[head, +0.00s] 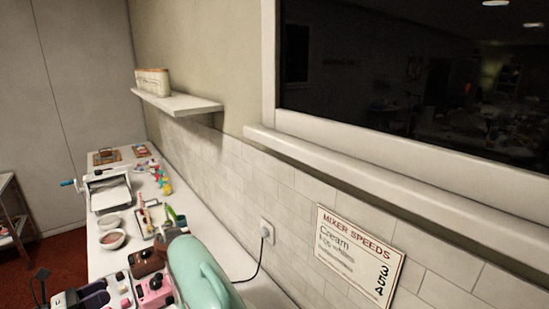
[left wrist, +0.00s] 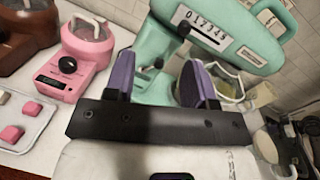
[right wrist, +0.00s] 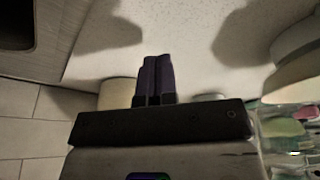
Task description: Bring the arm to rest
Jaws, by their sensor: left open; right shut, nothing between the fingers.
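My left gripper (head: 76,296) is at the bottom left of the head view, by the near end of the counter. In the left wrist view its two purple fingers (left wrist: 165,80) stand wide apart with nothing held between them. The mint-green stand mixer (left wrist: 225,35) is beyond them, and it also shows at the bottom of the head view (head: 200,272). My right gripper shows in the right wrist view with its purple fingers (right wrist: 153,78) pressed together and empty. I cannot make it out in the head view.
A pink device with a dial (left wrist: 88,45) and a tray with pink blocks (left wrist: 22,125) are left of the left gripper. Bowls (head: 111,239) and a white roller machine (head: 107,190) stand farther along the white counter. A wall shelf (head: 178,103) is above.

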